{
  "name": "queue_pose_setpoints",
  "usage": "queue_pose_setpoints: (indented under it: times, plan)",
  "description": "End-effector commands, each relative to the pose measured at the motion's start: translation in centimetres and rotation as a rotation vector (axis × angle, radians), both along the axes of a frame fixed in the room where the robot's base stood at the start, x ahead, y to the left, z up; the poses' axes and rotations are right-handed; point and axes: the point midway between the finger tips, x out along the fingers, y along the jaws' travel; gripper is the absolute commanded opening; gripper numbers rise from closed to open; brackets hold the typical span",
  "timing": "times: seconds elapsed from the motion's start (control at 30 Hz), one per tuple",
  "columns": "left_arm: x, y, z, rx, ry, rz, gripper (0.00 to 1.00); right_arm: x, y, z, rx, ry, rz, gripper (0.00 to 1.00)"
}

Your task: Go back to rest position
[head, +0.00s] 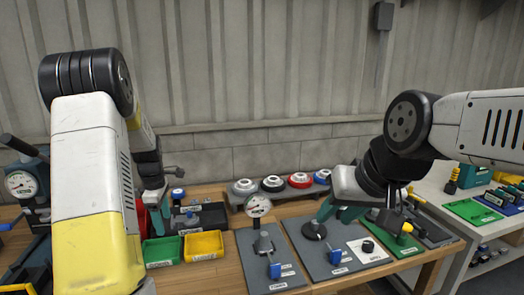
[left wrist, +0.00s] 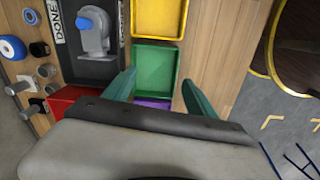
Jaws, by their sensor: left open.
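My left gripper (left wrist: 160,88) is open in the left wrist view, its two teal fingers spread with nothing between them. It hangs over the green bin (left wrist: 155,65), with a purple bin (left wrist: 152,103) partly hidden below. In the head view my left gripper (head: 154,218) is largely hidden by my own arm, near the left end of the bins. My right gripper (head: 337,212) shows at the right in the head view, above the grey boards. Its teal fingers appear apart, with nothing seen between them.
A green bin (head: 162,251) and a yellow bin (head: 203,245) stand on the wooden table. A gauge (head: 258,206) rises from a grey board (head: 275,274). A black tray (left wrist: 92,70) holds a grey part with a blue knob. Several round pieces line the back shelf (head: 290,196).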

Motion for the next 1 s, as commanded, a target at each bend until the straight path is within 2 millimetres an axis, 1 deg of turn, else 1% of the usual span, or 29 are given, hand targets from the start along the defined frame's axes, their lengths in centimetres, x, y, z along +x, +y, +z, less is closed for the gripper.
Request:
queue_pose_setpoints:
  times: [0.13, 0.27, 0.37, 0.47, 0.5, 0.57, 0.6, 0.67, 0.7, 0.83, 0.9, 1.0]
  plan:
    - [-0.7, -1.5, 2.7, -0.003, -0.039, -0.098, 0.65, 0.0, 0.0, 0.0, 0.0, 0.001, 0.0, 0.36]
    - [-1.8, -3.0, 5.4, -0.004, -0.08, -0.211, 0.65, 0.0, 0.0, 0.0, 0.0, 0.0, 0.0, 0.36]
    - [-3.1, -4.5, 8.0, 0.001, -0.122, -0.326, 0.65, 0.0, 0.0, 0.0, 0.0, 0.0, 0.0, 0.36]
    - [-5.1, -6.5, 11.1, 0.013, -0.179, -0.478, 0.65, 0.0, 0.0, 0.0, 0.0, 0.001, 0.0, 0.36]
    - [-6.2, -7.5, 12.4, 0.021, -0.205, -0.552, 0.65, 0.0, 0.0, 0.0, 0.0, 0.001, 0.0, 0.36]
    - [-8.0, -8.9, 14.3, 0.038, -0.245, -0.67, 0.65, 0.0, 0.0, 0.0, 0.0, 0.001, 0.0, 0.36]
    - [-9.3, -9.8, 15.4, 0.052, -0.274, -0.75, 0.65, 0.0, 0.0, 0.0, 0.0, 0.001, 0.0, 0.36]
    - [-11.3, -11.1, 16.9, 0.076, -0.312, -0.866, 0.65, 0.0, 0.0, 0.0, 0.0, 0.0, 0.0, 0.36]
    - [-12.6, -12.0, 17.7, 0.095, -0.338, -0.945, 0.65, 0.0, 0.0, 0.0, 0.0, 0.0, 0.0, 0.36]
    - [-17.2, -14.4, 19.7, 0.172, -0.42, -1.196, 0.65, 0.0, 0.0, 0.0, 0.0, 0.001, 0.0, 0.36]
    - [-19.5, -15.5, 20.3, 0.217, -0.458, -1.321, 0.65, 0.0, 0.0, 0.0, 0.0, 0.0, 0.0, 0.36]
    - [-22.2, -16.6, 20.6, 0.281, -0.5, -1.472, 0.65, 0.0, 0.0, 0.0, 0.0, 0.0, 0.0, 0.36]
